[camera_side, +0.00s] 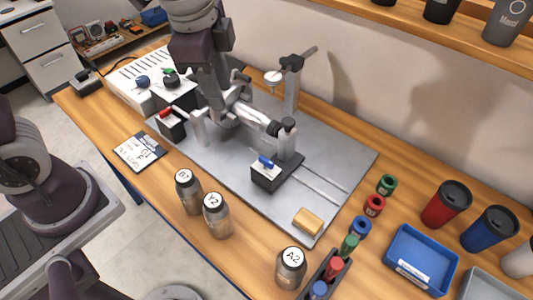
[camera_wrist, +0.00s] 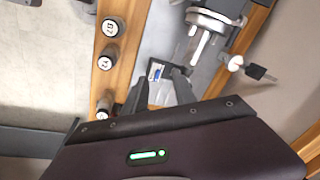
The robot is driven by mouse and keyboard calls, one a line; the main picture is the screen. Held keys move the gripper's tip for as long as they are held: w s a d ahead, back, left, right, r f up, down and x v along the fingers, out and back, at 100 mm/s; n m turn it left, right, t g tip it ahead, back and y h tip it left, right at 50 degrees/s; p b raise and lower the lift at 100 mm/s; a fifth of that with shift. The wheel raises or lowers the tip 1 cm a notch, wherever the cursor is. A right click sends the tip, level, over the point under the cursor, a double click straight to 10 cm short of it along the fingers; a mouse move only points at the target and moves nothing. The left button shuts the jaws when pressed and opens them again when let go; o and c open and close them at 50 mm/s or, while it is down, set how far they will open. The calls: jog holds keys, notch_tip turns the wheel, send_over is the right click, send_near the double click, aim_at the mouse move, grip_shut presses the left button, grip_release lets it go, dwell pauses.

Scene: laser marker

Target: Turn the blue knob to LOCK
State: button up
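The blue knob (camera_side: 266,161) is a small bar-shaped handle on the white top of a black block (camera_side: 268,176), on the grey base plate. In the side view its bar slants from upper left to lower right; any LOCK lettering is too small to read. The knob also shows small in the wrist view (camera_wrist: 156,73), beyond my gripper (camera_wrist: 160,82). My gripper's two dark fingers are apart with nothing held between them.
A silver cylinder (camera_side: 247,115) lies across the plate behind the black block, near an upright post (camera_side: 291,90). A red-handled block (camera_side: 171,122) stands at left. Labelled bottles (camera_side: 216,217) line the front edge. A tan block (camera_side: 308,221) sits at the plate's right end.

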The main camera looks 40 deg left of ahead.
aim_at(266, 160)
jog(key=w+d+f+m, duration=0.1)
jog(key=d+f+m, duration=0.1)
jog(key=f, duration=0.1)
jog(key=w+d+f+m+g, duration=0.1)
jog(key=w+d+f+m, duration=0.1)
jog(key=f, duration=0.1)
jog(key=w+d+f+m+g, duration=0.1)
jog(key=w+d+f+m, duration=0.1)
jog(key=f, duration=0.2)
notch_tip(266, 160, down, 8)
jog(key=shift+d+r, duration=0.1)
jog(key=shift+d, duration=0.05)
grip_shut()
